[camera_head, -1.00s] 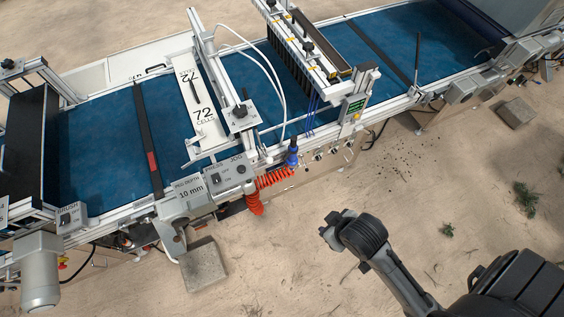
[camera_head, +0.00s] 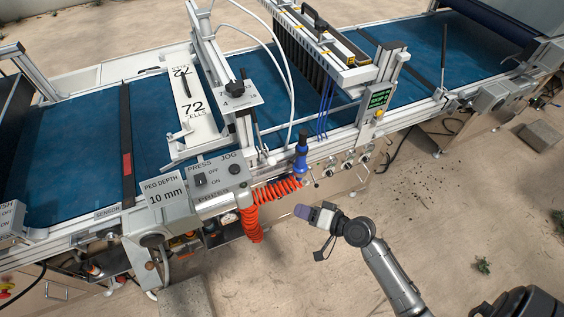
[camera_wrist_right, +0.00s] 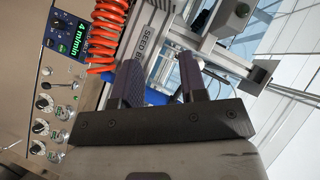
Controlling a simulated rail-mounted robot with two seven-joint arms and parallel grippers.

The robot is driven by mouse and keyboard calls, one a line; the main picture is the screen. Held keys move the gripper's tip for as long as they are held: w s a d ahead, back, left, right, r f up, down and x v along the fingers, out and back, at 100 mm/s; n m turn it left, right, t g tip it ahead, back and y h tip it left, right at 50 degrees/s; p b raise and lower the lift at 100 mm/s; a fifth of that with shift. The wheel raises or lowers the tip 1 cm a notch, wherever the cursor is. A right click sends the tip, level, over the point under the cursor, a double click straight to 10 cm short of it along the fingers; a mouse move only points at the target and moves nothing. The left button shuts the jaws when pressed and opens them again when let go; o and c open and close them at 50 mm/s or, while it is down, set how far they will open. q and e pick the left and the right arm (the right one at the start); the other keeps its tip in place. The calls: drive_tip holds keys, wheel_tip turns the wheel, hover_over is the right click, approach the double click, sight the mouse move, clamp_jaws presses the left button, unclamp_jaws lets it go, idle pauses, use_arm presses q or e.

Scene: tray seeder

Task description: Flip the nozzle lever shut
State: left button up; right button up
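A blue nozzle piece (camera_head: 301,165) with a dark top stands at the machine's front rail, beside the coiled orange hose (camera_head: 275,190). A small thin part (camera_head: 313,180) juts out at its lower right. I cannot tell whether that is the lever, or how it is set. My right gripper (camera_head: 304,212) is in front of and below the blue piece, apart from it. In the right wrist view its two fingers (camera_wrist_right: 160,68) are spread with a gap. Something blue (camera_wrist_right: 155,96) shows between them, partly hidden. The orange hose (camera_wrist_right: 106,35) is above the left finger. My left gripper is out of view.
Several round knobs (camera_head: 348,158) sit on the front rail right of the blue piece, below a green display (camera_head: 379,98). The press and jog switch box (camera_head: 215,176) is to the left. A concrete block (camera_head: 184,300) lies on the floor.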

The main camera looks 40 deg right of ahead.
sight(294, 158)
drive_tip(key=w+d+r+m+t+h, duration=0.2)
drive_tip(key=d+r+m+t+h, duration=0.3)
drive_tip(key=m, duration=0.5)
drive_tip(key=w+d+p, duration=0.1)
drive_tip(key=w, duration=1.3)
drive_tip(key=shift+h, duration=0.3)
drive_tip(key=shift+r, duration=0.1)
drive_tip(key=shift+c, duration=0.3)
